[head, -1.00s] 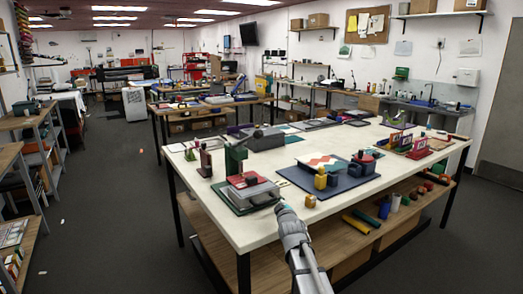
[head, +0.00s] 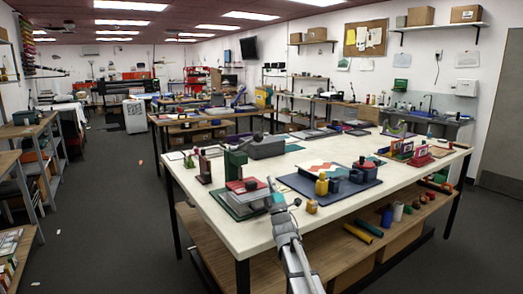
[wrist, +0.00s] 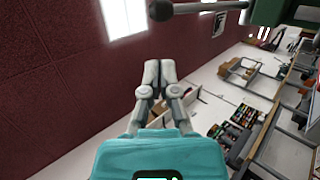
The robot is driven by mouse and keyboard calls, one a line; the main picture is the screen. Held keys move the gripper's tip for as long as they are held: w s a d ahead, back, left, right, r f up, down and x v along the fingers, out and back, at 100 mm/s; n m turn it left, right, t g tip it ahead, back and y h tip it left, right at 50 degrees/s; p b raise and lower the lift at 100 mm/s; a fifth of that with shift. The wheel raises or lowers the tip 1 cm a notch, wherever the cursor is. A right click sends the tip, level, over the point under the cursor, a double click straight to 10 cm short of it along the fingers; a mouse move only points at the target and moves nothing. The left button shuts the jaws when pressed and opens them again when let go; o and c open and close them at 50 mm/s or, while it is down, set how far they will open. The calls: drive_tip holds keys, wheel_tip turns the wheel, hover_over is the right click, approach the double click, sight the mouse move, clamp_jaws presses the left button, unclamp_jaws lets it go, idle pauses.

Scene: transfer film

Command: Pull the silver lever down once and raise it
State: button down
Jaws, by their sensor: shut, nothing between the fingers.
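A green press stands on the near left of the white table, with a green upright (head: 235,164) and a grey block with a red pad (head: 243,186) at its foot. A grey lever rod with a dark round knob (wrist: 160,10) crosses the top of the wrist view, running to a green body (wrist: 282,12) at the upper right. In the head view, a dark knob (head: 257,137) shows by the upright. My gripper (wrist: 159,72) is shut and empty, apart from the lever. In the head view, my gripper (head: 272,186) is just right of the press foot.
A dark blue mat (head: 310,190) with a yellow bottle (head: 322,185) lies to the right of the press. The white tabletop's near edge (head: 232,236) is clear. Shelves (head: 35,160) line the left.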

sight(260, 141)
drive_tip(key=shift+w+r, duration=0.1)
drive_tip(key=shift+r, duration=0.05)
drive_tip(key=p+x, duration=1)
drive_tip(key=x, duration=0.3)
drive_tip(key=shift+w+r, duration=0.2)
drive_tip(key=shift+w, duration=0.05)
idle(0.4)
drive_tip(key=shift+a+r, duration=0.1)
drive_tip(key=shift+a, duration=0.05)
idle(0.3)
